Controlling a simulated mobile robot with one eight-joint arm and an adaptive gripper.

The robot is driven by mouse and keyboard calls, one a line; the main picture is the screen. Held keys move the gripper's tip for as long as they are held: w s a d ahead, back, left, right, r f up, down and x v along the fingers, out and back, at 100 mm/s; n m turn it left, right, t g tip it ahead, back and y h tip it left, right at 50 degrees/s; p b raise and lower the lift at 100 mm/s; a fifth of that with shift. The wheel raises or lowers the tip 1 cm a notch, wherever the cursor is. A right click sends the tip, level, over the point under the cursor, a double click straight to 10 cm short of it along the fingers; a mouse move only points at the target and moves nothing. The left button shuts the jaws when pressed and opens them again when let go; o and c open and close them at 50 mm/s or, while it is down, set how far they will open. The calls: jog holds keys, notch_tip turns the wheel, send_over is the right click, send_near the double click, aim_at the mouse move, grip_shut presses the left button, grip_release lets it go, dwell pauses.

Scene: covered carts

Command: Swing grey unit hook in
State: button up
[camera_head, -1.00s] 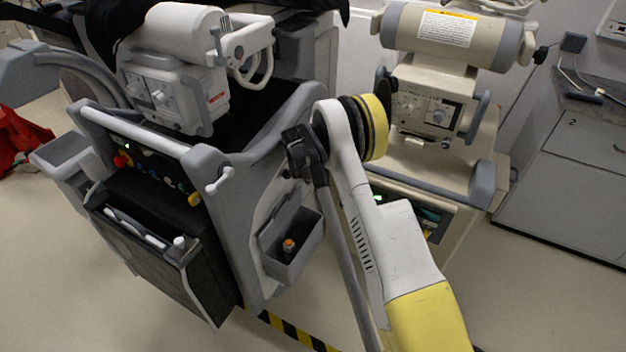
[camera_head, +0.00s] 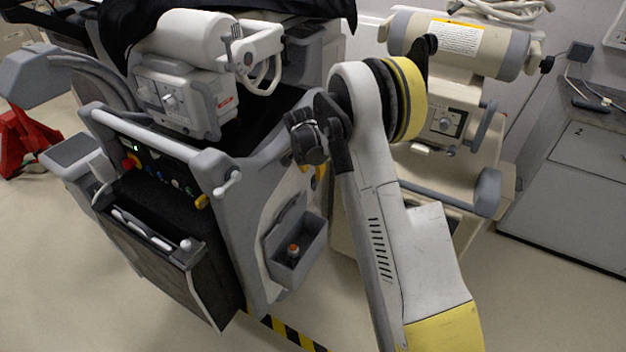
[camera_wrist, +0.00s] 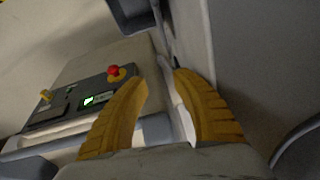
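The grey unit (camera_head: 240,235) is the covered cart on the left in the head view. A small white hook-like lever (camera_head: 228,183) with a ball end sits at the right end of its front handle bar. I cannot tell whether this is the hook named in the task. My gripper (camera_head: 320,172) is mostly hidden behind my arm, beside the unit's right side; only bits of yellow finger show. In the wrist view its two yellow fingers (camera_wrist: 162,80) are apart. A pale strip shows between them, but I see no clear grip. A grey surface (camera_wrist: 250,60) lies close on the right.
A beige unit (camera_head: 490,165) stands behind on the right, close to my arm. A control panel (camera_wrist: 85,98) with a red button shows in the wrist view. A grey bin (camera_head: 297,262) juts from the grey unit's side. Open floor lies in front.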

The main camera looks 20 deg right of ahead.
aim_at(315, 189)
jog(key=s+d+f+m+t+y+p, duration=0.2)
jog(key=s+d+m+t+y, duration=0.1)
jog(key=m+t, duration=0.15)
jog(key=shift+m+g, duration=0.25)
jog(key=shift+g, duration=0.1)
jog(key=b+x, duration=0.1)
jog(key=x, duration=0.2)
jog(key=b+x, duration=0.1)
jog(key=x, duration=0.3)
jog(key=b+x, duration=0.1)
jog(key=x, duration=0.2)
jog(key=shift+a+f+b, duration=0.3)
jog(key=shift+b, duration=0.05)
grip_shut()
